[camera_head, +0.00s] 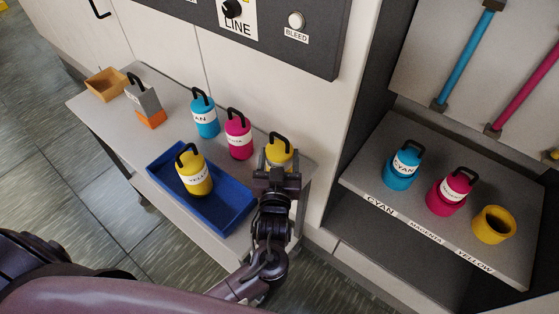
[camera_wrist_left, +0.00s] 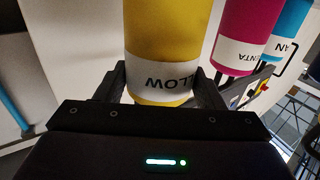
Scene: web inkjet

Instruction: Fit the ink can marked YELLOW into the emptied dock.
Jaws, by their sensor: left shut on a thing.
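My left gripper (camera_head: 277,178) is shut on a yellow can (camera_head: 280,151) at the right end of the grey bench. In the left wrist view this can (camera_wrist_left: 168,45) stands between the fingers, and its label, ending in LLOW, appears upside down. I cannot tell whether it touches the bench. A second yellow can (camera_head: 194,175), its label starting YELL, stands in the blue tray (camera_head: 231,221). The yellow dock (camera_head: 493,225) on the shelf at the right is an empty cup above the word YELLOW. My right gripper is not in view.
Cyan (camera_head: 204,114) and magenta (camera_head: 238,135) cans stand on the bench, left of the held can. A cyan can (camera_head: 402,169) and a magenta can (camera_head: 452,191) sit in the other docks.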

